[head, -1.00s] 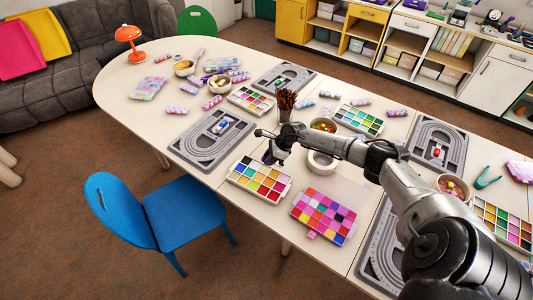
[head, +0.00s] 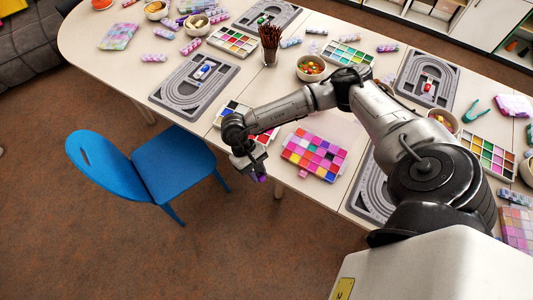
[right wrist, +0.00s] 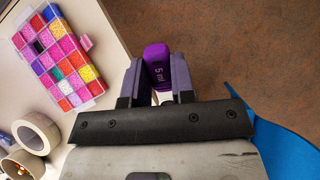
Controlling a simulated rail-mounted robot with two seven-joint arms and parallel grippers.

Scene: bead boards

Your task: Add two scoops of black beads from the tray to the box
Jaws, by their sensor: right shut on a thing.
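My right gripper (head: 256,176) is shut on a purple scoop (right wrist: 157,65) marked "5 ml". In the head view it hangs just off the table's front edge, right of the blue chair. The scoop's bowl is hidden, so I cannot tell what it holds. A white tray (head: 229,107) of coloured compartments is partly covered by my right arm. Right of it lies an open box (head: 315,153) with many pink, purple and other compartments; it also shows at the upper left of the right wrist view (right wrist: 60,58). My left gripper is not in view.
A blue chair (head: 165,165) stands close to the table's front edge. Grey bead boards (head: 195,82), bowls (head: 311,67), a brush cup (head: 270,48) and other trays (head: 489,155) crowd the tabletop.

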